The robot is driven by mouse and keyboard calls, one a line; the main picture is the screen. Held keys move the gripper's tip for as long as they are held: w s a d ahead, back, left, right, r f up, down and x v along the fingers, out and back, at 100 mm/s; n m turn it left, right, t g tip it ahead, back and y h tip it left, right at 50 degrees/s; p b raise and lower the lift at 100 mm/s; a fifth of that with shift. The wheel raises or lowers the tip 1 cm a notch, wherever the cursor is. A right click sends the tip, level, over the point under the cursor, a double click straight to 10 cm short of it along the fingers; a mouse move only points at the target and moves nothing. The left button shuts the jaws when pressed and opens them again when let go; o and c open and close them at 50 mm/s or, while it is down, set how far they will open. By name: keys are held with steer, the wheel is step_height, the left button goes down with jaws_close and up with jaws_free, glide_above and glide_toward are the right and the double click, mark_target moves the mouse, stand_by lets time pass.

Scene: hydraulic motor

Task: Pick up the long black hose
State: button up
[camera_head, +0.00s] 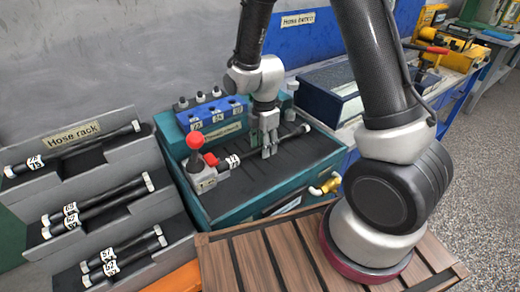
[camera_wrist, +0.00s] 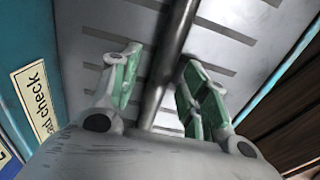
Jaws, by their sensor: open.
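A long black hose (camera_head: 294,134) lies across the top of the teal leak-check station, with a white label near its left end by a red-handled fitting (camera_head: 201,168). My gripper (camera_head: 268,150) points down over the middle of this hose. In the wrist view the hose (camera_wrist: 168,65) runs between the two green-padded fingers, which stand apart with gaps on both sides. The fingers are open and do not appear to touch it. Other black hoses, among them an upper one (camera_head: 85,146), lie on the hose rack at the left.
The hose rack (camera_head: 122,150) holds several labelled hoses on stepped shelves. The teal station (camera_head: 225,222) has a blue block (camera_head: 214,115) at its back and a brass tap (camera_head: 327,187) at front right. A slatted wooden surface (camera_head: 275,258) lies in front.

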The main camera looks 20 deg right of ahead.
steer(key=shift+c, duration=0.4)
jaws_close()
